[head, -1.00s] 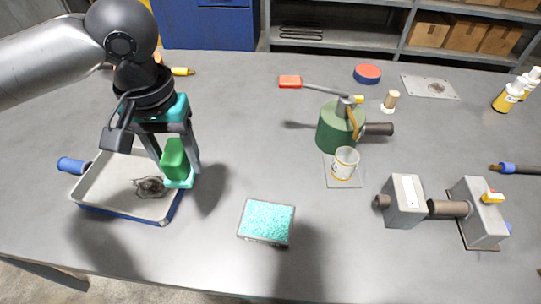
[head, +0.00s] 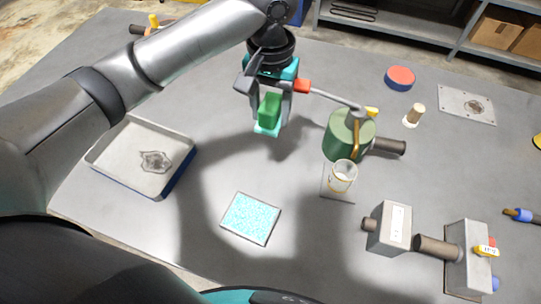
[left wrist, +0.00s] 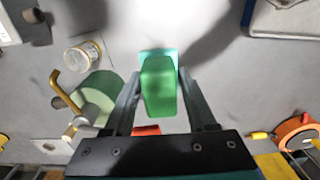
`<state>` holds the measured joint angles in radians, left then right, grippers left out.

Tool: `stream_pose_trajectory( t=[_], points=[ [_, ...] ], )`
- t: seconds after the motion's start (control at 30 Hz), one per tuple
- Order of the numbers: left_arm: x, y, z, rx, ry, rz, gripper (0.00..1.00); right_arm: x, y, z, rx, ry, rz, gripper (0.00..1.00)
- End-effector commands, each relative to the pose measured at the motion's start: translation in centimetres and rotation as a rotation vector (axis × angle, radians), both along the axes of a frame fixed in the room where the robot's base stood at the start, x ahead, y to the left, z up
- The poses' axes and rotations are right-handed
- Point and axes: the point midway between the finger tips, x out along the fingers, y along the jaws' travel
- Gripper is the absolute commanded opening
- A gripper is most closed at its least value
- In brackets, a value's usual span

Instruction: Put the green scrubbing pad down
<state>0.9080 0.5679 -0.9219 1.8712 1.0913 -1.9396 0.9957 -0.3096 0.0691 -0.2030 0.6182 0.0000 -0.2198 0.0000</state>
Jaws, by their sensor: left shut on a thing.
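The green scrubbing pad (head: 270,109) is a green block with a teal base. My left gripper (head: 269,121) is shut on it, with a finger on each side. The pad hangs above the bench behind the middle, left of the green can (head: 346,137), apart from the surface. In the left wrist view the pad (left wrist: 158,88) sits between the fingers (left wrist: 160,95), with its teal end showing beyond. My right gripper is not in view.
A shallow tray (head: 118,158) with a dark stain stands at left. A turquoise-topped block (head: 250,217) lies in front. A cup (head: 342,176) stands before the can. Grey machine blocks (head: 390,228) are at right. Bare grey bench lies between tray and can.

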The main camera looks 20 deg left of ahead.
Motion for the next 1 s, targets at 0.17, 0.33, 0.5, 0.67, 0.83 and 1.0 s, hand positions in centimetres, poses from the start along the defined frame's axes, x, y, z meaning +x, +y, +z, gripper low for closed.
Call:
stream_pose_trajectory(
  t=[0.17,0.33,0.5,0.67,0.83,1.0],
  points=[
    [-0.1,0.1,-5.3,0.002,0.003,0.001,0.12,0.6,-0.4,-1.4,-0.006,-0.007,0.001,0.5],
    [0.0,0.1,-8.7,0.001,0.001,0.001,0.12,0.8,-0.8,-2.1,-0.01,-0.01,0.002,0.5],
    [0.0,0.1,-10.0,0.001,-0.002,0.0,0.12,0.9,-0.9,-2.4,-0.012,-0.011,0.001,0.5],
    [-0.1,0.1,-12.4,0.002,0.002,0.0,0.12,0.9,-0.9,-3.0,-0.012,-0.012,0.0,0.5],
    [0.0,0.1,-15.1,0.002,0.0,0.001,0.12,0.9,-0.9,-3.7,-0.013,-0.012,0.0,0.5],
    [0.0,0.0,-15.7,0.0,-0.002,-0.001,0.12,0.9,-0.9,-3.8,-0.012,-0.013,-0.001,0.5]
  ],
)
